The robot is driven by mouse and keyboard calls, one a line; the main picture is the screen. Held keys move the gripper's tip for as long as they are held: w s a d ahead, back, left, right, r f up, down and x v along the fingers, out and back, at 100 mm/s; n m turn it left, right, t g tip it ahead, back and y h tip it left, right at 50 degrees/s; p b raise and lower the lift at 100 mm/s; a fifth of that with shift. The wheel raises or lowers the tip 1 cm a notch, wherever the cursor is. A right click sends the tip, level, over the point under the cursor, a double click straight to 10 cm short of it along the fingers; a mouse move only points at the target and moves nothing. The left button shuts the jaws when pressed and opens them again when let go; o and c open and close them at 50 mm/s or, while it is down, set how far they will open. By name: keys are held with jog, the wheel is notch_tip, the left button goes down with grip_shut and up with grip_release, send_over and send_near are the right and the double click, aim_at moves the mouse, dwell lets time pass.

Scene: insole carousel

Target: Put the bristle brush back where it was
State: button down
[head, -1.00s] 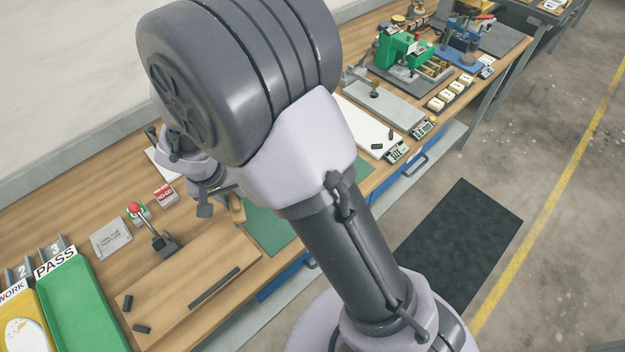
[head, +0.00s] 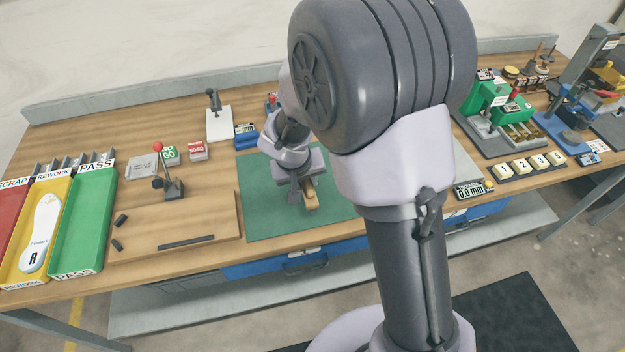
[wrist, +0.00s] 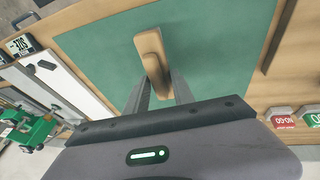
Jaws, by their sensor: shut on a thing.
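The bristle brush (wrist: 152,58) shows a tan wooden body in the wrist view. My gripper (wrist: 158,88) is shut on it, with one finger on each side near its end. The brush is over the green mat (wrist: 103,44); I cannot tell whether it touches the mat. Its bristles are hidden. In the head view my gripper (head: 305,193) is over the green mat (head: 262,218), and part of the brush (head: 311,201) shows beside the fingers.
A wooden board (head: 150,222) with a dark bar lies left of the mat. Red, yellow and green trays (head: 83,225) stand at the far left. GO and NO-GO blocks (head: 198,151) sit behind the board. The green press (head: 487,105) stands to the right. The mat's left part is bare.

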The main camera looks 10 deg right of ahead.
jog(key=shift+w+d+f, duration=0.2)
jog(key=shift+w+d, duration=0.75)
jog(key=shift+d, duration=0.15)
notch_tip(320, 180, down, 3)
jog(key=shift+f+b, duration=0.1)
jog(key=shift+b, duration=0.7)
jog(key=shift+f, duration=0.3)
jog(key=shift+r, duration=0.2)
jog(key=shift+f, duration=0.1)
jog(key=c, duration=1.1)
grip_release()
jog(key=shift+o, duration=0.2)
